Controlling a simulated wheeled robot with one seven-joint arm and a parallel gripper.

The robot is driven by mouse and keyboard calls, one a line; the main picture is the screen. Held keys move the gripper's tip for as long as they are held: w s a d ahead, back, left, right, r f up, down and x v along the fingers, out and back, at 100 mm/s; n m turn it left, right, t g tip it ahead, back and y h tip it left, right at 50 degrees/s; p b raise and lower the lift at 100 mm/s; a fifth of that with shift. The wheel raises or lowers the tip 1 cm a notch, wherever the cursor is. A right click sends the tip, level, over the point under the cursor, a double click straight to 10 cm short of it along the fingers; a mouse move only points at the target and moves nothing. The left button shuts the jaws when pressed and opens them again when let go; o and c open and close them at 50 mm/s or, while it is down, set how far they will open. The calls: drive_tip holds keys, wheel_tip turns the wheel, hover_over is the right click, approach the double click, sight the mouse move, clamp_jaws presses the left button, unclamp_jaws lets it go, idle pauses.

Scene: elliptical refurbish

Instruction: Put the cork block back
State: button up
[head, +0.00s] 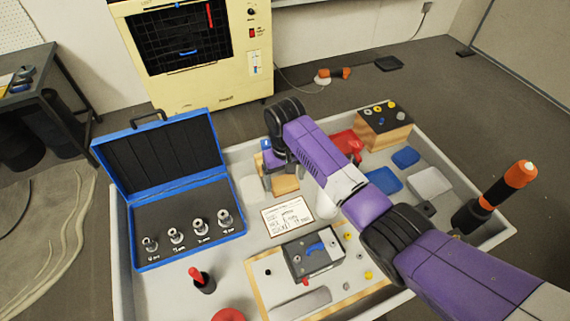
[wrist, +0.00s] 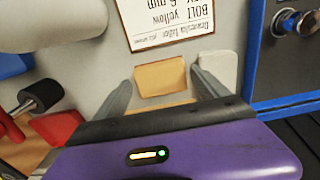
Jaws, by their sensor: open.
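The cork block (wrist: 160,77) is a tan rectangular piece in the wrist view, between the two grey fingers of my gripper (wrist: 163,78). A gap shows on each side of it, and the fingers are open and not closed on it. A second tan strip (wrist: 163,107) shows nearer my palm; I cannot tell whether it belongs to the same block. In the head view the tan block (head: 286,185) shows partly under my gripper (head: 280,176) on the grey tray (head: 330,137). My wrist and palm hide part of it.
A pale pad (head: 252,188) lies left of the block. A written card (head: 288,216) lies in front. The open blue case (head: 190,238) with several sockets stands left. A wooden block with knobs (head: 384,128) and blue pads (head: 384,181) are right. A grey device (head: 313,252) sits in front.

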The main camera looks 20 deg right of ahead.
sight(285, 184)
wheel_tip(285, 184, up, 10)
drive_tip(key=b, duration=0.1)
idle(0.6)
